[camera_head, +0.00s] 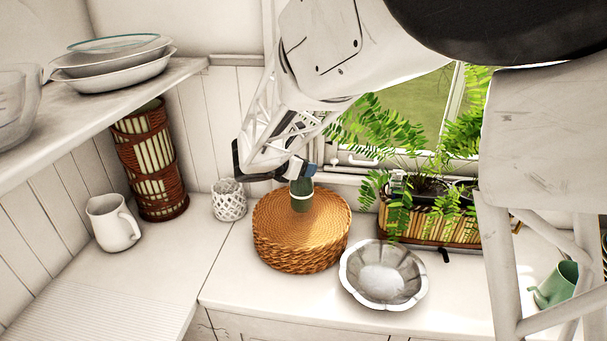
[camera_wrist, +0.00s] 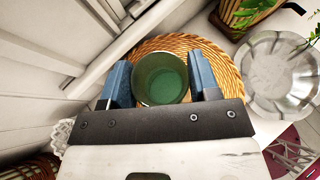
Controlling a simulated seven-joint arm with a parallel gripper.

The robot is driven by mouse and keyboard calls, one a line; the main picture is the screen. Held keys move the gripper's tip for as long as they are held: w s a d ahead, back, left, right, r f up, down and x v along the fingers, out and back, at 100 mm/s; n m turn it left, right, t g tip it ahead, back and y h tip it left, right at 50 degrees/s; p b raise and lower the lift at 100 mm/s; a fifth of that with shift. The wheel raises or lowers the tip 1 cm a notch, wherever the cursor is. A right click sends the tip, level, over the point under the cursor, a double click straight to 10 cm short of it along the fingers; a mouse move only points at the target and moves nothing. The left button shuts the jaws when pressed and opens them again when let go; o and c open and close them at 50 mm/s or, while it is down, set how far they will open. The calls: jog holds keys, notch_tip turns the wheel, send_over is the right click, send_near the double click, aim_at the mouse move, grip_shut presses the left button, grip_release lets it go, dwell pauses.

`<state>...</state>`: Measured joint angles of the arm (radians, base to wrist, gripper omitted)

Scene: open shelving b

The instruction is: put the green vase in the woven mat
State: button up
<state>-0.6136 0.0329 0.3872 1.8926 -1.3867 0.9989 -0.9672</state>
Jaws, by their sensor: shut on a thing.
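The green vase (camera_wrist: 161,80) is between the two blue fingers of my gripper (camera_wrist: 161,84) in the wrist view, its open mouth toward the camera. In the head view the small dark green vase (camera_head: 301,196) is upright under my gripper (camera_head: 300,172), over the middle of the woven mat. My gripper is shut on it. The woven mat (camera_head: 286,250) is a thick round tan wicker piece on the counter, and its rim also shows in the wrist view (camera_wrist: 192,43). I cannot tell whether the vase's base touches the mat.
A fluted silver bowl (camera_head: 384,274) stands right of the mat, with a fern planter (camera_head: 437,229) behind it. A white lattice cup (camera_head: 229,201), a white mug (camera_head: 113,223) and a tall wicker vase (camera_head: 150,165) stand left. A green mug (camera_head: 557,286) is far right. The left front counter is clear.

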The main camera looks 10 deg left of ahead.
jog(key=shift+f, duration=1.8)
jog(key=o, duration=1.5)
jog(key=v, duration=1.2)
